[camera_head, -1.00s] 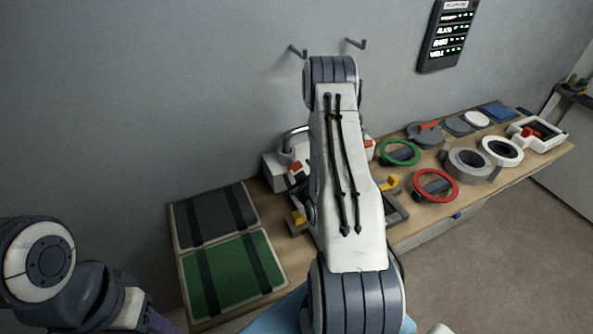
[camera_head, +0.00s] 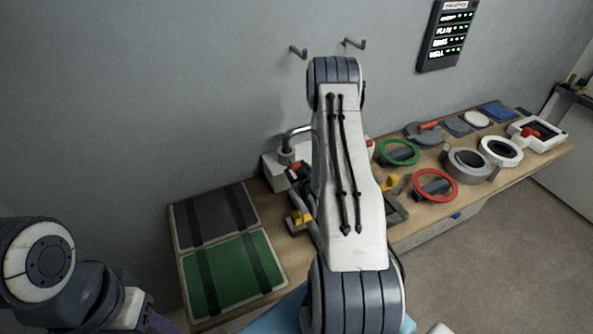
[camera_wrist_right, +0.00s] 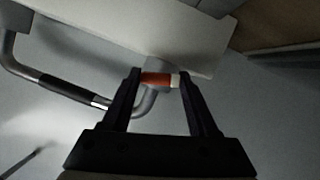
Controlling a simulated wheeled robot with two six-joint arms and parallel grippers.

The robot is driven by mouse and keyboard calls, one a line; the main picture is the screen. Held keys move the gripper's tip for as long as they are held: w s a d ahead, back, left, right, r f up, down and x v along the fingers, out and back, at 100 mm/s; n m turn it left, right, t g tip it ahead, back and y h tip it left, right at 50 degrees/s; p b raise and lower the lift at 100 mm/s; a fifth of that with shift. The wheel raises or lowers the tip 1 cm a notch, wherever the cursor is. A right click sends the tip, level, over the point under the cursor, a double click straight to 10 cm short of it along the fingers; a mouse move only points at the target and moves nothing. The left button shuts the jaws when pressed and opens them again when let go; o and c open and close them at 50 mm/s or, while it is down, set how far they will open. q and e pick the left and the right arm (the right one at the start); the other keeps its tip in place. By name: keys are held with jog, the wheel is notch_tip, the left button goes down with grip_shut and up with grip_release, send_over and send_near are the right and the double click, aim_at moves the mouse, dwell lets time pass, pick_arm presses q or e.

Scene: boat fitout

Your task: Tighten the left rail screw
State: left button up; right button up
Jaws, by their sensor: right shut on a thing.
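A curved grey metal rail (camera_head: 290,138) stands on a white block (camera_head: 270,168) at the back of the bench. The right wrist view shows the rail with its black grip (camera_wrist_right: 72,92) and the white block (camera_wrist_right: 175,35). My right gripper (camera_wrist_right: 160,80) is shut on an orange-red handle (camera_wrist_right: 158,79) with a pale end, close to the block's edge. In the head view my forearm hides much of this spot, and an orange-red bit (camera_head: 295,167) shows left of it. I cannot make out the left rail screw. My left arm shows at lower left; its gripper is out of view.
A dark panel (camera_head: 188,210) and a green panel (camera_head: 232,275) with black straps lie at the bench's left. A green ring (camera_head: 385,158), a red ring (camera_head: 457,190) and several round fittings lie right. Two wall hooks (camera_head: 356,43) are above. The floor at right is clear.

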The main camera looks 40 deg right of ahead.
jog(key=shift+m+y, duration=0.5)
jog(key=o, duration=1.4)
jog(key=shift+p+v, duration=1.6)
jog(key=shift+v, duration=3.65)
jog(key=shift+f, duration=0.1)
